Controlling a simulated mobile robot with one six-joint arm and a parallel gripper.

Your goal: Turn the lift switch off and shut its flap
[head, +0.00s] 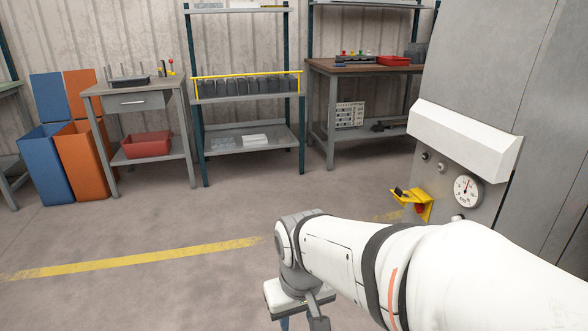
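A small yellow fitting (412,200) juts from the grey machine's side at the right. It has a dark piece on top and a red part below; it looks like the lift switch with its flap. The yellow plate sticks out from the panel, but the switch's position is too small to tell. My arm reaches in from the lower right, in front of the panel's lower part. My gripper (302,316) is at the bottom edge, left of and apart from the yellow fitting. Its fingertips are cut off, so its opening is hidden.
The grey machine panel (478,75) carries a sloped white hood (463,140), a round dial (467,190) and small knobs (441,167). Workbenches, a shelf rack (245,145) and blue and orange bins (80,160) stand at the back. The floor with a yellow line (140,259) is clear.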

